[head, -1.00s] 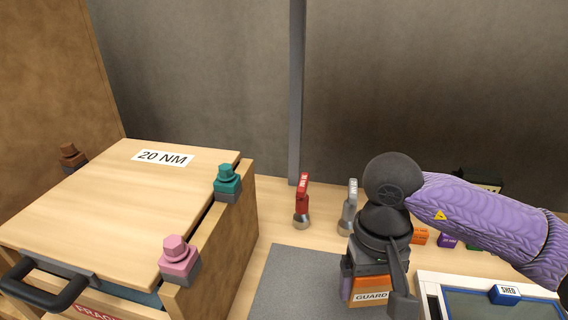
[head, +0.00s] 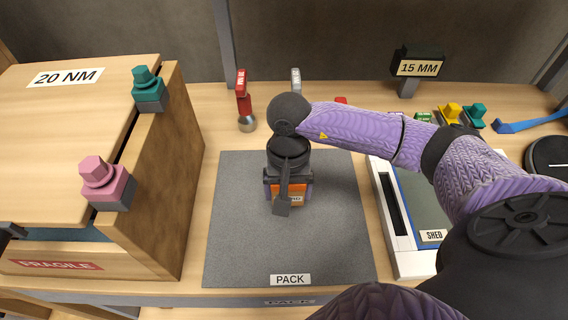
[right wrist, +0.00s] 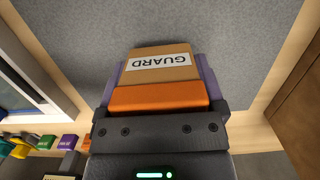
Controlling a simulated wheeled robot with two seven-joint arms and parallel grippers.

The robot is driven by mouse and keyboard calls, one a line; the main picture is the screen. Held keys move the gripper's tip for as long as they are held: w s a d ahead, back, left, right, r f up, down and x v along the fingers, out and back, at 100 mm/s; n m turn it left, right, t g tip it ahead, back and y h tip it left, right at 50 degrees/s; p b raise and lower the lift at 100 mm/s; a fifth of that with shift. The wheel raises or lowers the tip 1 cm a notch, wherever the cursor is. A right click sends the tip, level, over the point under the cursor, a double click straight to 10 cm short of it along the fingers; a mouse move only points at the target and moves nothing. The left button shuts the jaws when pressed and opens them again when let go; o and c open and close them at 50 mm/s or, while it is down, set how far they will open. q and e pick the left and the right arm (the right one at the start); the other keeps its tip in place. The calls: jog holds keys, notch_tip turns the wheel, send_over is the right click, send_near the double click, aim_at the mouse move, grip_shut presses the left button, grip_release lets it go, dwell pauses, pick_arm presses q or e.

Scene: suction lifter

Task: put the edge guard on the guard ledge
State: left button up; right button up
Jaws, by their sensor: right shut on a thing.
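The edge guard is a tan and orange block with a GUARD label (head: 294,200). It also shows in the right wrist view (right wrist: 160,95). My right gripper (head: 288,188) is shut on it, with its purple fingers on both sides, and holds it over the grey PACK mat (head: 240,240). I cannot tell how high it is above the mat. In the right wrist view my gripper (right wrist: 160,80) has grey mat beyond the block. I cannot make out a guard ledge by any label.
A wooden FRAGILE crate (head: 160,180) with a 20 NM lid stands left, bearing teal (head: 149,90) and pink knobs (head: 102,180). Red (head: 243,95) and grey (head: 296,82) tools stand behind the mat. A white-framed SHED device (head: 402,262) is right. The mat's left and front are clear.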

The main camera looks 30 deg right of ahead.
notch_tip(320, 180, down, 3)
jog(key=shift+r, duration=0.1)
jog(key=shift+b, duration=0.3)
jog(key=o, duration=1.1)
jog(key=shift+c, duration=0.2)
